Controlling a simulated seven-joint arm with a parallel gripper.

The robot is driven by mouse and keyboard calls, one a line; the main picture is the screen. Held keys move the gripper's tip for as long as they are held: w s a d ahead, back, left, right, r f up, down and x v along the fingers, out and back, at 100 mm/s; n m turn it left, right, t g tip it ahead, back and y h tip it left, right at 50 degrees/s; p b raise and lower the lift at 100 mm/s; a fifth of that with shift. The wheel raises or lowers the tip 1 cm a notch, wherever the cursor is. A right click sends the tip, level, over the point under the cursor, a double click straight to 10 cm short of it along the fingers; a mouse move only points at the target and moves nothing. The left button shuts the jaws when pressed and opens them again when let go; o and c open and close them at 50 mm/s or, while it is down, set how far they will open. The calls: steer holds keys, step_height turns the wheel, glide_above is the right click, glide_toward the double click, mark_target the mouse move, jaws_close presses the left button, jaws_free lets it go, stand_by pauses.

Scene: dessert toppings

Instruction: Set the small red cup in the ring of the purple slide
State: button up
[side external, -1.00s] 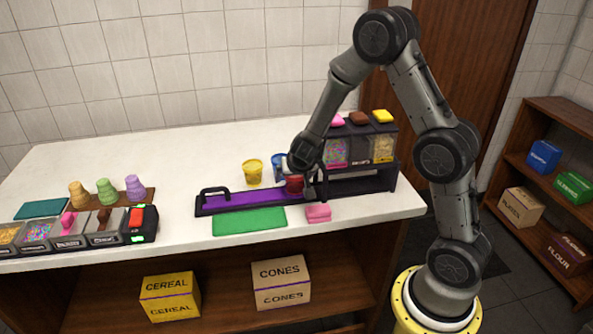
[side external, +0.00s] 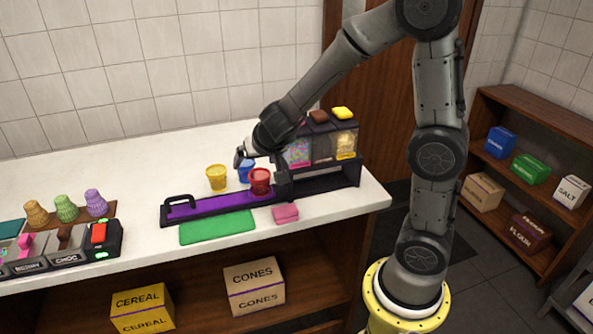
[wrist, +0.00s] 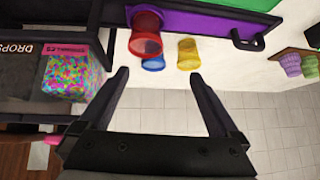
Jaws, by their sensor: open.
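The small red cup (side external: 260,184) stands upright at the right part of the purple slide (side external: 210,208). In the wrist view the red cup (wrist: 146,44) overlaps the end of the purple strip (wrist: 205,22). The ring itself is hidden around the cup's base, so I cannot tell how deep it sits. My gripper (side external: 262,168) is open, behind and above the cup. In the wrist view my gripper (wrist: 160,76) has its fingers apart, with nothing between the tips, and the red cup lies beyond them.
A yellow cup (side external: 216,178) and a partly hidden blue cup (side external: 244,172) stand just behind the slide. A topping dispenser (side external: 334,148) rises at the right. A green mat (side external: 217,227) and a pink block (side external: 285,214) lie in front.

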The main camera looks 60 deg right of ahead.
steer(key=s+a+r+n+t+y, duration=0.2)
steer(key=s+a+r+n+y, duration=0.15)
steer(key=a+r, duration=0.3)
steer(key=s+a+r+n+t+y, duration=0.1)
steer(key=s+a+r+n+y, duration=0.15)
steer(key=a+r+y, duration=0.35)
steer(key=s+d+f+n+g+h, duration=0.1)
steer(key=s+f+g+h, duration=0.1)
steer(key=s, duration=0.6)
steer(key=s+d+f+n+g+h, duration=0.1)
steer(key=s+d+f+g+h, duration=0.1)
steer(key=s, duration=0.7)
steer(key=shift+s+d+f+h, duration=0.15)
steer(key=shift+s+f+h, duration=0.15)
steer(key=shift+f+h, duration=0.05)
